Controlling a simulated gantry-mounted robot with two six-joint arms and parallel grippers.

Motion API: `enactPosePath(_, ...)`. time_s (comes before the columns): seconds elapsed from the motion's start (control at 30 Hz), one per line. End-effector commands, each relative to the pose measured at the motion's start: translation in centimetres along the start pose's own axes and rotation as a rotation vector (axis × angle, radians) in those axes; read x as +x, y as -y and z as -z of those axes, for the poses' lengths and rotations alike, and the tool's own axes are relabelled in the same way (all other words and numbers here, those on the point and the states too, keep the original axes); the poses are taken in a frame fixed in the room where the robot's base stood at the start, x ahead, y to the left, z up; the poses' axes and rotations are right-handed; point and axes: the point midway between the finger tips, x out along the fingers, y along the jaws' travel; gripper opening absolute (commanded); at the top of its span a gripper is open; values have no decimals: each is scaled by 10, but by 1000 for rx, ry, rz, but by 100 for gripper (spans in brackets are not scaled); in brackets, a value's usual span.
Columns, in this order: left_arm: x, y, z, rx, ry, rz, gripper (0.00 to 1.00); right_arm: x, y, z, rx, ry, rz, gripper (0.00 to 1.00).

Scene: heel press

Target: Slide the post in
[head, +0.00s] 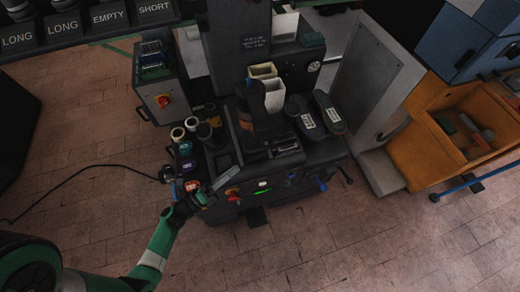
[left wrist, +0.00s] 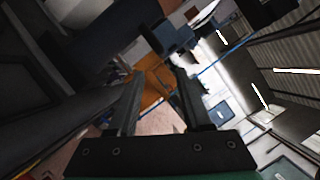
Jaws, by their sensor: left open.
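The dark heel press (head: 270,205) stands in the middle of the head view, with a green light and coloured knobs on its front. No part shows clearly as the post. Dark cylinders (head: 17,9) stand at the rack labelled LONG, EMPTY and SHORT at top left. Several short cylinders, two with pale rims (head: 178,134), stand on the press's left side. My left gripper (head: 192,198) is at the press's front left corner, beside these. In the left wrist view its two fingers (left wrist: 157,88) are apart with nothing seen between them. My right gripper is not in view.
Two dark shoes (head: 327,112) lie on the press's right. A control box with a red knob (head: 162,101) is at left. A grey panel (head: 375,75) and orange bin (head: 430,155) stand right. Front floor is clear.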

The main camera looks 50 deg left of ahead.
Motion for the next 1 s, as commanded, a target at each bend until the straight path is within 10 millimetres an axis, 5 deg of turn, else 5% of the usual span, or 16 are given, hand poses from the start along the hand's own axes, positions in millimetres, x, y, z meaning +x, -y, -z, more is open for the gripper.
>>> enactPosePath(0.17,16,1,-1,2,-2,6,50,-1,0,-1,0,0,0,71)
enactPosePath(0.6,106,1,-1,-1,1,6,50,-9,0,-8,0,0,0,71)
enactPosePath(1.0,117,2,-2,-2,3,2,48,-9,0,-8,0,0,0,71)
